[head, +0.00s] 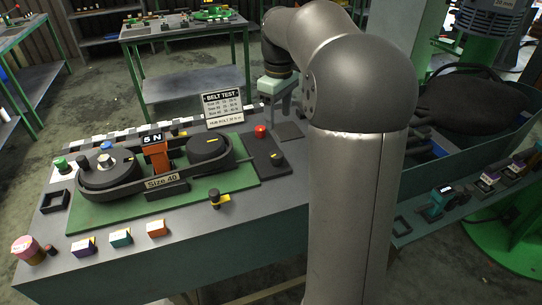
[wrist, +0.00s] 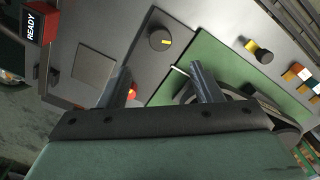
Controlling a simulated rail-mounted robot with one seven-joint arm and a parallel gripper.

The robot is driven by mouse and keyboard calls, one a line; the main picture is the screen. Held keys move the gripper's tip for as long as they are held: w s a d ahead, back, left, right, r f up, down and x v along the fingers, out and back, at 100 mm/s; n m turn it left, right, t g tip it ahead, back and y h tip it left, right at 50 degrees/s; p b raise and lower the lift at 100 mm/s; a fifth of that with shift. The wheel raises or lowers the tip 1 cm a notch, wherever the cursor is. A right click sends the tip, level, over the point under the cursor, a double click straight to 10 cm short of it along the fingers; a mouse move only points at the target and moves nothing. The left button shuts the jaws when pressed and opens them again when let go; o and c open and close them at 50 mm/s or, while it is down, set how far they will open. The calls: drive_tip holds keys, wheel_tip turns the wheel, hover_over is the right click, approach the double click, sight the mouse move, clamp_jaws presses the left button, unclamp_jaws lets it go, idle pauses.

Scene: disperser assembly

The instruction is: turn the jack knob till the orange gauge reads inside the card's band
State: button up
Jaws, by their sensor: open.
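The orange gauge (head: 155,158) stands upright over the belt between the two pulleys; its display reads "5 N". A plate reading "Size 40" (head: 162,182) sits in front. The "BELT TEST" card (head: 225,108) stands behind; its band figures are too small to read surely. One black knob with a yellow mark (head: 277,157) is on a dark panel; it also shows in the wrist view (wrist: 160,39). Another black knob with yellow (head: 214,196) is at the green plate's front edge. I cannot tell which is the jack knob. My gripper (wrist: 160,84) is open and empty, above the bench's back right.
A red button (head: 260,131) is on the dark panel, near my left finger in the wrist view. Purple, teal and orange blocks (head: 121,237) line the bench front. A teal bin (head: 450,160) stands right. A "READY" sign (wrist: 37,22) shows in the wrist view.

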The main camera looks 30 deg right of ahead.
sight(277, 154)
wheel_tip(277, 154, down, 14)
drive_tip(key=shift+f, duration=0.2)
drive_tip(key=c, duration=1)
